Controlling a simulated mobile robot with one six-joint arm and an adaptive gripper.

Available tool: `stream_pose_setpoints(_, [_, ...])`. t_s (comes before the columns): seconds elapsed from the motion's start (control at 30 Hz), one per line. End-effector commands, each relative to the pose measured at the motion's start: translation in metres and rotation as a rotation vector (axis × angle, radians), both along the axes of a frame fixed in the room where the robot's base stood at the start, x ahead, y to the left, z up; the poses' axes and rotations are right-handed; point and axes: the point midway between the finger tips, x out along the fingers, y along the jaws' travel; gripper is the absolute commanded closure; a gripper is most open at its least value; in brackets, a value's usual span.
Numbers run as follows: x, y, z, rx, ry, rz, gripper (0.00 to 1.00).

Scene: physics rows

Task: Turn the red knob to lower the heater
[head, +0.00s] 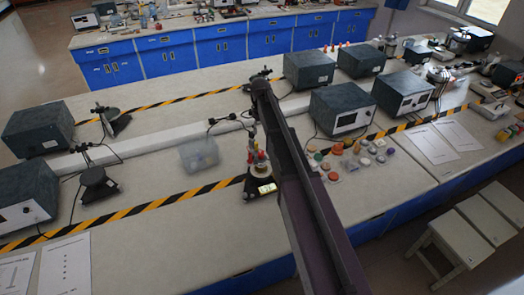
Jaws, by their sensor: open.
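A small device (261,189) with a pale yellow front and a dark base stands near the middle of the bench. Small red parts (260,155) show on its upper portion; I cannot tell which of them is a knob. My dark arm crosses in front, just right of this device, and hides part of the bench. My gripper cannot be made out; the far end of the arm is above and behind the device in the picture.
A clear plastic box (199,155) lies left of the device. Dark grey instrument boxes (342,110) stand to the right and far left. Several small colored jars (364,161) are right of my arm. Striped tape (150,205) runs along the bench. Stools (450,248) stand at lower right.

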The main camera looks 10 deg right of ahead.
Motion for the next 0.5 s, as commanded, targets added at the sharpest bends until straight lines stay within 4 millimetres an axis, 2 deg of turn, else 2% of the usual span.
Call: stream_pose_setpoints(0.5, [-0.0009, -0.0011, -0.0065, 0.000, 0.000, -0.002, 0.44])
